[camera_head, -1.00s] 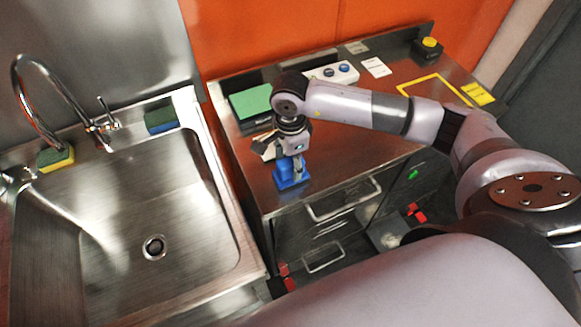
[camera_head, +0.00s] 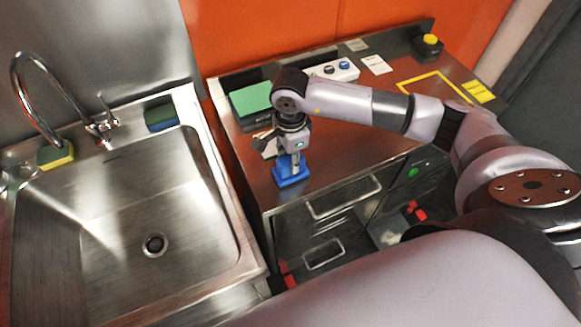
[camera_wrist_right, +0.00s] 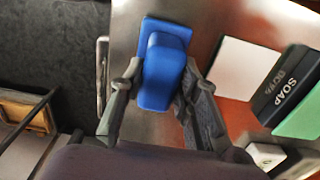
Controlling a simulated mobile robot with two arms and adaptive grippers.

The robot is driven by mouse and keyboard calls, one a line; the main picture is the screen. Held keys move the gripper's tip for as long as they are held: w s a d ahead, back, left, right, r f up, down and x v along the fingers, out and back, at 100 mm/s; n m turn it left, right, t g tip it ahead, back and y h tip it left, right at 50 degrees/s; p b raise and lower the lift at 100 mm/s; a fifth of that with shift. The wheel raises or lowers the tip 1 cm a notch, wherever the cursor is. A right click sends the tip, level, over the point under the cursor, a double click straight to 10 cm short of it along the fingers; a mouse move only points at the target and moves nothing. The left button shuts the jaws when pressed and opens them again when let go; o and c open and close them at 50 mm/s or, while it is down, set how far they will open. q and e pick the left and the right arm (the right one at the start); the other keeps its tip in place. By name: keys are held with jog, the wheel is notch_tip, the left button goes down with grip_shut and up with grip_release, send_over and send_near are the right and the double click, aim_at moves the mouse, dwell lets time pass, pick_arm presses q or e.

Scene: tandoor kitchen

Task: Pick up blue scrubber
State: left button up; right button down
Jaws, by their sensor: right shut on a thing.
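The blue scrubber (camera_head: 291,175), a blue block with a raised grip on a flat base, is on the steel counter near its front left edge. My right gripper (camera_head: 290,160) is over it, pointing down. In the right wrist view the scrubber (camera_wrist_right: 164,72) is between the two fingers of my right gripper (camera_wrist_right: 156,100), which is shut on its raised grip. The base looks to be at counter level; I cannot tell whether it touches. My left gripper is not in view.
A green-topped soap box (camera_head: 250,103) stands behind the gripper; its SOAP label shows in the wrist view (camera_wrist_right: 284,86). A switch box (camera_head: 333,70) is at the back. The sink (camera_head: 150,205) lies left, with a yellow-green sponge (camera_head: 55,156) and a blue-green sponge (camera_head: 160,115) on its rim.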

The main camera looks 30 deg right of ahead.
jog(key=shift+r, duration=0.1)
jog(key=shift+w+r, duration=0.1)
jog(key=shift+r, duration=0.4)
notch_tip(320, 180, up, 19)
jog(key=b, duration=0.4)
